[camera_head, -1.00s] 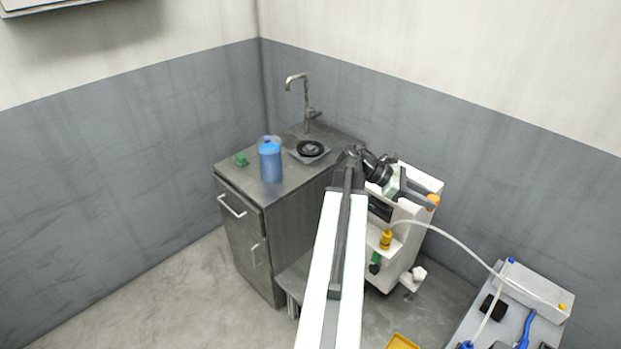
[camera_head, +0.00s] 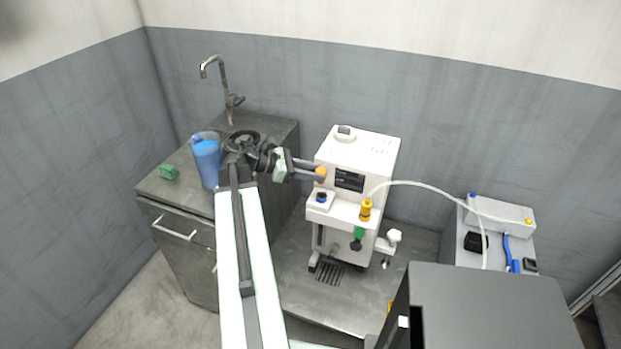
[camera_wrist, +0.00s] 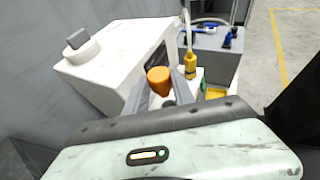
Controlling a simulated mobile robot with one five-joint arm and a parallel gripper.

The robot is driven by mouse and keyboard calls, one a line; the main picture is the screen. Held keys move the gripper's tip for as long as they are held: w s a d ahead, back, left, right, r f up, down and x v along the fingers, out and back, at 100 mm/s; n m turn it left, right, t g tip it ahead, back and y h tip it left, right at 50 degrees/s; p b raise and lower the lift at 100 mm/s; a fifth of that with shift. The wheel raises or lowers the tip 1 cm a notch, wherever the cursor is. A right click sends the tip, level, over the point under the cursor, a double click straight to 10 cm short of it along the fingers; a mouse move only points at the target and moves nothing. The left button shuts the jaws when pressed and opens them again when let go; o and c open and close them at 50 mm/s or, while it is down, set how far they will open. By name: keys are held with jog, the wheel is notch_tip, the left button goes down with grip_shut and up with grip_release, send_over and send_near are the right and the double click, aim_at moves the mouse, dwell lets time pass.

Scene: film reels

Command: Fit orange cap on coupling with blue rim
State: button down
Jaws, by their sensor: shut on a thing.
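My gripper (camera_head: 308,171) is shut on the orange cap (camera_head: 320,173), which sits between its fingertips. The wrist view also shows the orange cap (camera_wrist: 158,76) between the two grey fingers. A coupling with a blue rim (camera_head: 321,197) stands on a small white ledge at the front left of the white machine. The cap is above the coupling in the head view, with a gap between them. In the wrist view I cannot make out the blue rim; the cap and fingers cover that area.
The white machine (camera_head: 367,150) has a yellow connector (camera_head: 366,209) with a white hose, right of the coupling. A grey box (camera_head: 490,310) stands at the front right. The counter (camera_head: 268,135) at left holds a blue jug (camera_head: 207,165) and a green block (camera_head: 169,172).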

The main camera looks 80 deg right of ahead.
jog(key=shift+s+f+b, duration=0.2)
jog(key=shift+f+b, duration=2.65)
jog(key=shift+f, duration=0.05)
jog(key=shift+f+b, duration=0.6)
jog(key=shift+b, duration=0.05)
jog(key=c, duration=1.3)
grip_release()
jog(key=shift+c, duration=0.2)
jog(key=shift+w+a+r+p, duration=0.15)
jog(key=shift+w+r+p, duration=0.2)
jog(key=shift+w, duration=0.1)
jog(key=p+v, duration=0.3)
jog(key=v, duration=0.6)
jog(key=shift+w+a+p, duration=0.15)
jog(key=shift+w+p, duration=0.2)
